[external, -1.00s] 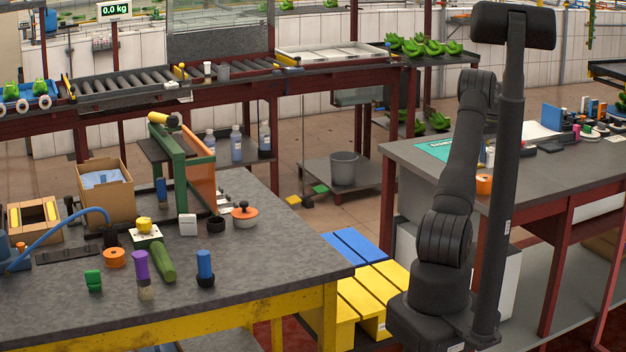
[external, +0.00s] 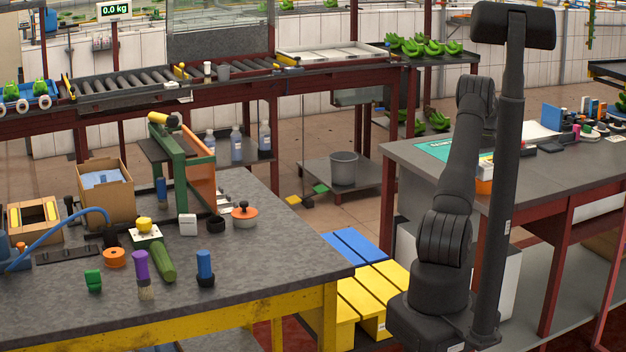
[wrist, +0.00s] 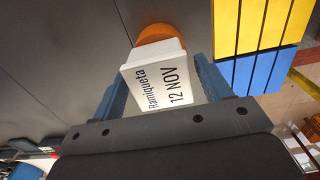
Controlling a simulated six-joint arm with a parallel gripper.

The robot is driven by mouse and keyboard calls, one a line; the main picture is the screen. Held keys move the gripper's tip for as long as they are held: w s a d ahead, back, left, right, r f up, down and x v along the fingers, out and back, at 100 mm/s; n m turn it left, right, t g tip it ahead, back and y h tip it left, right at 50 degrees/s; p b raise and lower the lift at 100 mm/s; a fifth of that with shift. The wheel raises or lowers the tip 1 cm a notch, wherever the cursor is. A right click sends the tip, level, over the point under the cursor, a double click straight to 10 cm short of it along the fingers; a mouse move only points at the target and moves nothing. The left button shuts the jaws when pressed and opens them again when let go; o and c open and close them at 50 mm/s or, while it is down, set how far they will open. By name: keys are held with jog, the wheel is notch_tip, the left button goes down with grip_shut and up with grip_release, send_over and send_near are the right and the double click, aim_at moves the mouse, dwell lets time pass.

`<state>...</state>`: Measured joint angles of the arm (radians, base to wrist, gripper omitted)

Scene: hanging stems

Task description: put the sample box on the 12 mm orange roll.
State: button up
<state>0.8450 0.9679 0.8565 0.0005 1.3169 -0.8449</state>
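The white sample box (wrist: 160,85), lettered "Ramiqueta 12 NOV", fills the middle of the wrist view. My gripper (wrist: 160,66) has a blue finger on each side of it, close against its sides, and looks shut on it. The orange roll (wrist: 153,33) shows just beyond the box's far edge, partly covered by it. In the external view the box (external: 486,168) is directly above or on the orange roll (external: 483,187) at the right bench's near edge; I cannot tell whether they touch. My arm hides the gripper there. No size marking is readable on the roll.
The right bench (external: 420,158) carries a green mat (external: 437,150) and several small items farther back. My arm and a dark post stand before it. Yellow and blue slats (wrist: 252,35) lie below its edge. Another orange roll (external: 114,258) is on the left bench.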

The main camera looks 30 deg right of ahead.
aim_at(486, 164)
jog(key=shift+r, duration=0.1)
notch_tip(486, 164, up, 12)
dwell(0.6)
jog(key=shift+f, duration=4.3)
jog(key=shift+f, duration=0.1)
